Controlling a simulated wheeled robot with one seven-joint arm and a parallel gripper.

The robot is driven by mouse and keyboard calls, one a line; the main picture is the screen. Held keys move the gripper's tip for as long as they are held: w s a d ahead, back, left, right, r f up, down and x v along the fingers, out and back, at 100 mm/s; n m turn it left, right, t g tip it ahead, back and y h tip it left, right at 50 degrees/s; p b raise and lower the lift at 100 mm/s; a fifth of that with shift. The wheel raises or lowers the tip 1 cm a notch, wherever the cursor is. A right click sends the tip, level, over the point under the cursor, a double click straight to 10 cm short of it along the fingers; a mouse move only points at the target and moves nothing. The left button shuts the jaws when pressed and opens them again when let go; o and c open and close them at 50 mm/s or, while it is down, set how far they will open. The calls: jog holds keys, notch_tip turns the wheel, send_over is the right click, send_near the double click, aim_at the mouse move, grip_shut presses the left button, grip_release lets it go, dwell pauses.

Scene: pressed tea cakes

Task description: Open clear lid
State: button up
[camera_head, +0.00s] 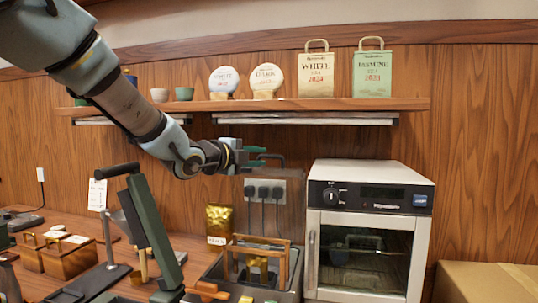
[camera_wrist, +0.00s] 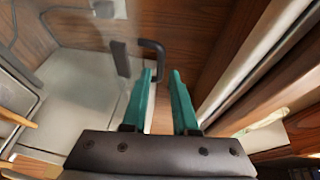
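The clear lid (camera_head: 292,178) shows faintly behind the grey bin (camera_head: 213,278) and left of the oven. It looks raised, but its exact angle is hard to tell. Its dark handle (camera_head: 283,157) is near its top edge. In the wrist view the handle (camera_wrist: 153,46) lies just beyond the fingertips, and the lid (camera_wrist: 85,65) is a hazy sheet to the left. My gripper (camera_head: 262,156) has green fingers, which are apart with an empty gap between them in the wrist view (camera_wrist: 161,73). I cannot tell whether a finger touches the handle.
A wall shelf (camera_head: 270,104) with tea cakes and paper bags runs just above my gripper. A white oven (camera_head: 370,230) stands to the right. A gold pouch (camera_head: 219,222) and a socket plate with plugs (camera_head: 265,190) are behind the bin. A dark green lever press (camera_head: 150,230) stands left.

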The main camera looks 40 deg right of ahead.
aim_at(269, 157)
jog(key=shift+p+x, duration=0.7)
jog(key=shift+x, duration=2.1)
jog(key=shift+c, duration=0.2)
jog(key=shift+s, duration=0.1)
grip_shut()
